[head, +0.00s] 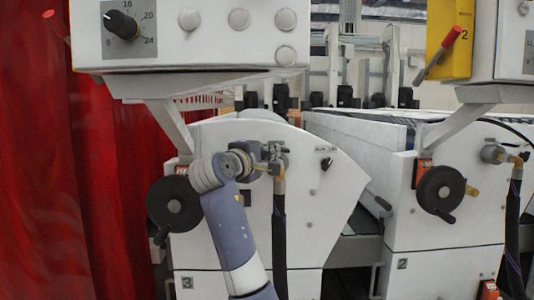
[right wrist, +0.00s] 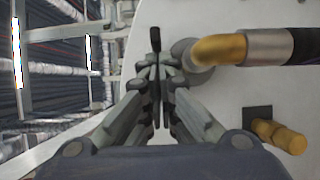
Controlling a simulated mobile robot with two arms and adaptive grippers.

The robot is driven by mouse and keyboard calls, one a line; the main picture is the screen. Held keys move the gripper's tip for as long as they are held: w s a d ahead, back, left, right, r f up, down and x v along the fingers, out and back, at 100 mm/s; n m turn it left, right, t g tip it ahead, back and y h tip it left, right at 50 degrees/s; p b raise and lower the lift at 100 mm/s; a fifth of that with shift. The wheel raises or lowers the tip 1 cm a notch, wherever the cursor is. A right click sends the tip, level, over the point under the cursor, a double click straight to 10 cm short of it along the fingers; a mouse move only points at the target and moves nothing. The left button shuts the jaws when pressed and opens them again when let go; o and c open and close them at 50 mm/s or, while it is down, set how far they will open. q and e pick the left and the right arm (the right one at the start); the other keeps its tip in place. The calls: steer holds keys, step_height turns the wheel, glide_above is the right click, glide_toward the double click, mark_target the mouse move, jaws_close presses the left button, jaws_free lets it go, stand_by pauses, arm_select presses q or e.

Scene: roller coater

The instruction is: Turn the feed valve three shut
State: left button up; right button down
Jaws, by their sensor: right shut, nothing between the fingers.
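The number 3 plate (head: 187,283) marks the left white machine unit. On its panel, a brass elbow (head: 279,172) with a dark hose (head: 279,235) is partly hidden behind my right gripper (head: 268,158). In the right wrist view, the brass elbow (right wrist: 220,49) runs into a grey round fitting (right wrist: 187,53). A thin black lever (right wrist: 155,38) stands just left of that fitting. My right gripper (right wrist: 158,66) is shut and empty, its fingertips close to the lever; I cannot tell if they touch it. My left gripper is not in view.
A black handwheel (head: 174,204) sits left of my right arm. A brass knob (right wrist: 279,136) sticks out below the elbow. A control box (head: 190,35) overhangs the panel. A red curtain (head: 45,170) closes the left side. Unit 2 has a similar handwheel (head: 440,190).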

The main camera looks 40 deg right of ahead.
mark_target(289, 151)
steer(key=shift+s+d+n+t+y, duration=0.15)
steer(key=shift+s+n+t+y, duration=0.15)
steer(key=shift+n+t, duration=0.3)
steer(key=shift+s+d, duration=0.1)
steer(key=shift+s+d+r+t+p, duration=0.1)
steer(key=shift+s+d+t+p, duration=0.35)
steer(key=shift+s+d, duration=0.4)
steer(key=n+t+y, duration=0.1)
steer(key=s+d+n+t+y+p, duration=0.1)
steer(key=shift+d+t, duration=0.3)
steer(key=shift+t, duration=0.05)
steer(key=d+n+t+y+p, duration=0.1)
steer(key=d+p, duration=0.1)
steer(key=d+n+t+y+p, duration=0.1)
steer(key=d, duration=0.2)
steer(key=shift+s+d+p, duration=0.15)
steer(key=shift+d+p, duration=0.1)
steer(key=shift+p, duration=0.1)
steer(key=shift+d, duration=0.1)
